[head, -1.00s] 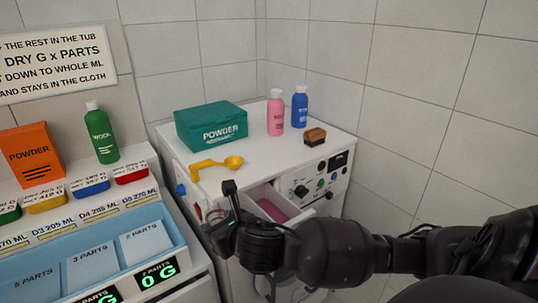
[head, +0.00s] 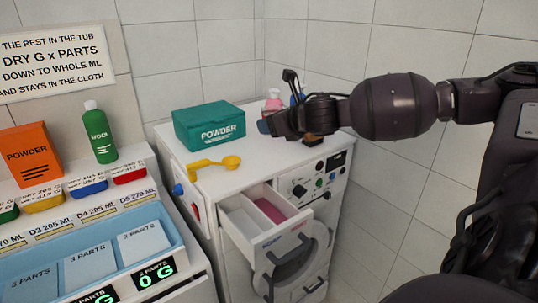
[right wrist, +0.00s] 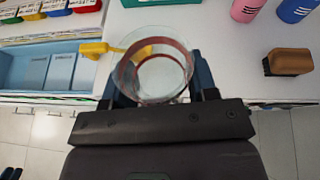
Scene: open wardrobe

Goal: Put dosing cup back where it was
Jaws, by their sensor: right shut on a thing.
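The dosing cup (right wrist: 152,75) is a clear round cup with a reddish ring, seen from above in the right wrist view. My right gripper (head: 266,126) is shut on it, with a finger on each side of the cup, above the white washing machine top (head: 262,158). I cannot make out the cup in the head view. The machine's detergent drawer (head: 270,241) is pulled open below, with pink content in its right compartment (head: 270,210).
A light blue tray (head: 178,228) is at the left. The front middle of the top is clear.

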